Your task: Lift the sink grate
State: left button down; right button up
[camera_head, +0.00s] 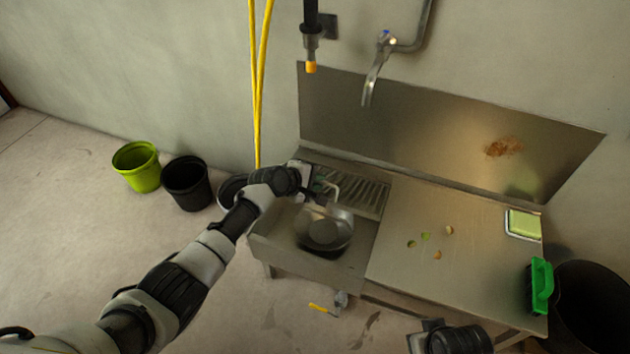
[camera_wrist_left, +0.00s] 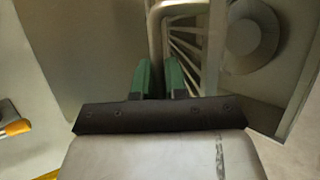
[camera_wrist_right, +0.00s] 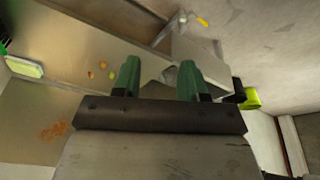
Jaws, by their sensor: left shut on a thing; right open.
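The metal sink grate (camera_head: 362,194) lies at the back of the sink basin, its parallel bars showing to the right of my left gripper (camera_head: 318,188). In the left wrist view the grate's bars (camera_wrist_left: 187,48) run beside a bent tube at its end. My left gripper (camera_wrist_left: 160,80) has its green fingers on both sides of this tube and is shut on it. My right gripper (camera_wrist_right: 158,80) is open and empty in the right wrist view. In the head view only part of the right wrist shows at the bottom edge.
A round metal pan-like thing (camera_head: 325,232) is in the sink. Food scraps (camera_head: 426,237) lie on the steel counter (camera_head: 400,270), with a sponge (camera_head: 523,223) and green brush (camera_head: 541,285) at right. A faucet (camera_head: 370,85) and black sprayer (camera_head: 311,45) hang above.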

pick_arm(q)
jog(key=shift+r, duration=0.1)
jog(key=c, duration=1.2)
grip_release()
jog(key=shift+a, duration=0.1)
jog(key=p+v, duration=0.2)
jog(key=v, duration=0.2)
jog(key=shift+r+p, duration=0.2)
jog(key=shift+p, duration=0.1)
jog(key=p+v, duration=0.2)
jog(key=v, duration=0.4)
jog(key=shift+s+a, duration=0.15)
jog(key=shift+s, duration=0.05)
pick_arm(e)
jog(key=s+f+g, duration=0.1)
jog(key=s+f, duration=0.2)
jog(key=f, duration=1.2)
jog(key=shift+s+d+f, duration=0.15)
jog(key=shift+f, duration=0.05)
